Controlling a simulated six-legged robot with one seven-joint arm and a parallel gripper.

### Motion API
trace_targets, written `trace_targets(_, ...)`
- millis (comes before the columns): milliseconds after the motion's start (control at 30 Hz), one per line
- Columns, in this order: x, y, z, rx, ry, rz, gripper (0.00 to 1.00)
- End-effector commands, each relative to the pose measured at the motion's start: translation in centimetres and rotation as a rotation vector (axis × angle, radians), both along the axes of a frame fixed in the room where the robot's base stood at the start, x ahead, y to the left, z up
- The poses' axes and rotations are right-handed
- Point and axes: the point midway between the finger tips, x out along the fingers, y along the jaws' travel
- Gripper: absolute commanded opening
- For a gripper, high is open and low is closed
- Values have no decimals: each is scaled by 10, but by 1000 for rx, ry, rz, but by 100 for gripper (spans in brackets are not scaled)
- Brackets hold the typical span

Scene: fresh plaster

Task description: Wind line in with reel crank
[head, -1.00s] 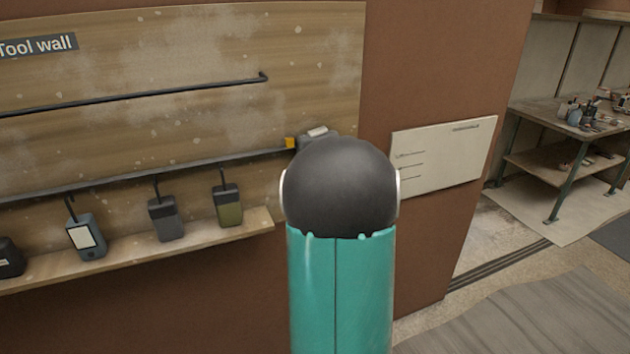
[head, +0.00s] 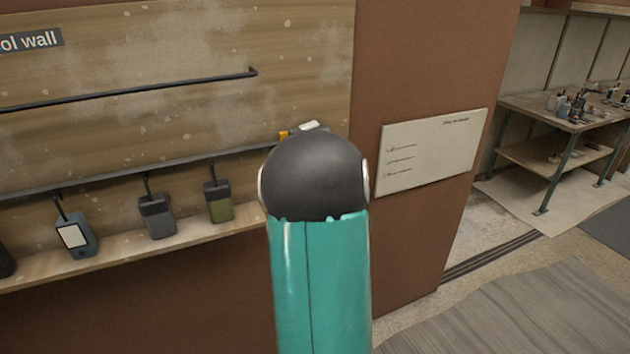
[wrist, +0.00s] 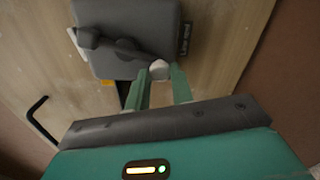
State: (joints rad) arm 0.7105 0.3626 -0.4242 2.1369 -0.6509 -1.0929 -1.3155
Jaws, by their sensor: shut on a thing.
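In the wrist view the reel (wrist: 135,22) is a grey box-like body on the wooden board, with a dark crank arm (wrist: 120,48) across its face. A pale knob (wrist: 159,70) is at the crank's right end. My gripper (wrist: 161,76) is shut on this knob with its two green fingers. The crank arm slopes from a round hub at upper left down to the knob. In the head view my arm hides the gripper and crank; only a pale bit of the reel (head: 309,126) and a yellow patch show above my arm. The line cannot be made out.
The tool wall (head: 150,60) has two black rails. Several hanging devices, including an olive one (head: 218,202), are above a wooden ledge (head: 150,246) at left. A white notice board (head: 430,150) is on the brown wall at right. A workbench (head: 560,115) stands farther right.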

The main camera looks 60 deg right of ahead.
Motion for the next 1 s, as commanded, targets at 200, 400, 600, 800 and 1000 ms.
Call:
trace_targets(200, -1, -1, -1, 1, 2, -4, 0)
trace_targets(400, -1, -1, -1, 1, 1, -2, 45)
trace_targets(600, -1, 0, 0, 1, 0, -1, 45)
trace_targets(800, -14, 7, 0, 1, 0, -2, 45)
trace_targets(1000, -49, 27, 0, 2, -1, -5, 45)
